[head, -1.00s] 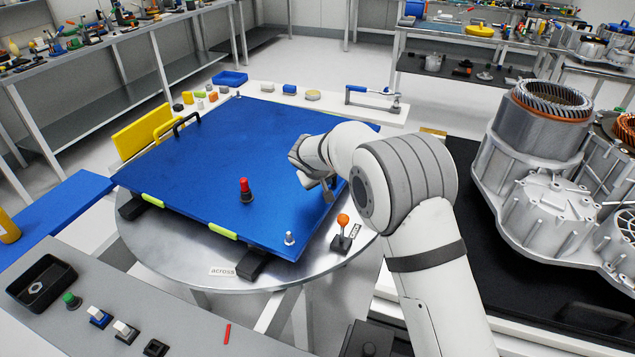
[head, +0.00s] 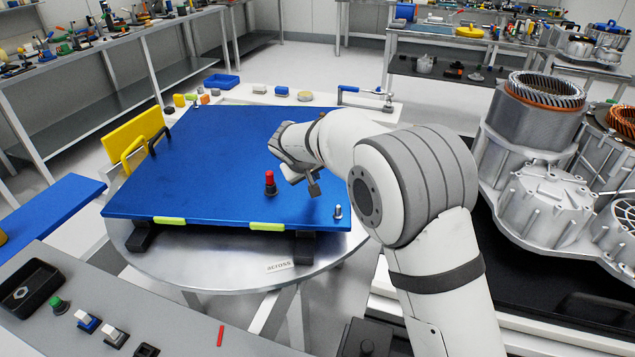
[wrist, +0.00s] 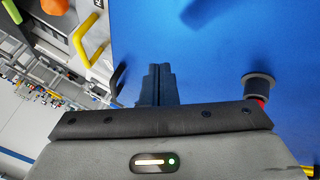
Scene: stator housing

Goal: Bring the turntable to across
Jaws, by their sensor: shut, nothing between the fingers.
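The turntable (head: 215,277) is a round metal disc carrying a large blue board (head: 205,170). A white "across" label (head: 279,267) lies on the disc's front rim, right of centre. A red knob with a black base (head: 270,183) stands on the board towards the front right; it also shows at the right of the wrist view (wrist: 257,90). My gripper (head: 315,188) is shut and empty over the board, just right of the knob. In the wrist view the closed fingers (wrist: 158,85) point over the blue surface. I cannot tell whether they touch it. My arm hides the disc's right side.
A grey control panel (head: 180,320) with a green button (head: 58,305) and switches lies in front. Metal housings (head: 540,140) stand on the right. A yellow plate (head: 133,143) is behind the board's left edge. A blue toggle clamp (head: 365,95) sits at the back.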

